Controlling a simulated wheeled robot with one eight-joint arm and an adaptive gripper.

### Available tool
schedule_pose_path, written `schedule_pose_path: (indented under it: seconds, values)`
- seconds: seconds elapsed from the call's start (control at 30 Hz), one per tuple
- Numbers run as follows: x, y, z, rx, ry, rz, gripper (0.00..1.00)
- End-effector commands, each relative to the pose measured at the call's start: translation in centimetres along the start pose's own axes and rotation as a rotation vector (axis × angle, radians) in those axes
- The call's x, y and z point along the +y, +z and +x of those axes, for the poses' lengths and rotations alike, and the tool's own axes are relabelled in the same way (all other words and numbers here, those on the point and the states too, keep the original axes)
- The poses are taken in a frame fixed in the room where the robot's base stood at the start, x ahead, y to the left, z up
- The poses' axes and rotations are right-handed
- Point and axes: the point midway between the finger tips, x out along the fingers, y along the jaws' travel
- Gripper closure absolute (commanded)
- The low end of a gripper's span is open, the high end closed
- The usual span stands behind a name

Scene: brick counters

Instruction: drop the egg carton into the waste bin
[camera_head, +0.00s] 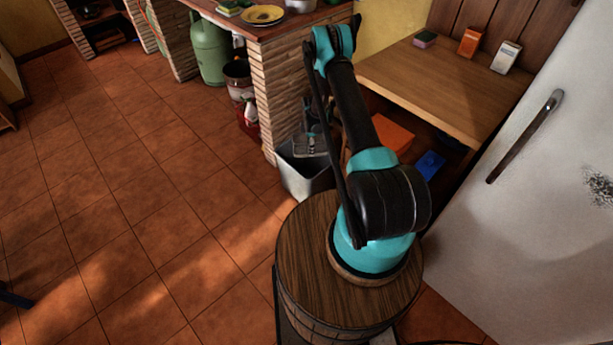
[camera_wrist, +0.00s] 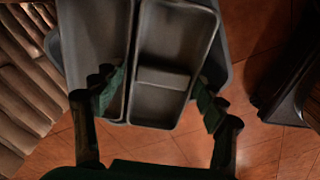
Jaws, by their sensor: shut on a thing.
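The egg carton (camera_head: 311,147) is a grey piece with shallow compartments, seen hanging over the waste bin in the head view. In the wrist view the carton (camera_wrist: 165,77) fills the upper middle, its long grey hollows facing me. My gripper (camera_wrist: 158,92) is shut on it, one green-padded finger at each side. In the head view my gripper (camera_head: 312,130) is small and partly hidden by my arm. The grey waste bin (camera_head: 301,182) stands on the floor below the carton, against the brick counter. Its inside is mostly hidden.
A brick counter (camera_head: 283,88) stands just behind the bin. A pot (camera_head: 238,73) and a green gas cylinder (camera_head: 209,48) are left of it. A wooden table (camera_head: 440,80) and a white fridge (camera_head: 540,200) are at right.

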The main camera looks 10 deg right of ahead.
Motion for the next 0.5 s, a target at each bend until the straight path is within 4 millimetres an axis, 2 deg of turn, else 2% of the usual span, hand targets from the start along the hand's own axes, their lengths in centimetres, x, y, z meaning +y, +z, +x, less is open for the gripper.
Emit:
schedule_pose_path:
  seconds: [0.1,0.13,0.3,0.5]
  values:
    - [0.0,0.0,-0.01,0.0,0.0,0.0,0.5]
    - [0.0,0.0,-0.01,0.0,0.0,0.0,0.26]
    - [0.0,0.0,-0.02,0.0,0.0,0.0,0.05]
    - [0.0,0.0,-0.02,0.0,0.0,0.0,0.04]
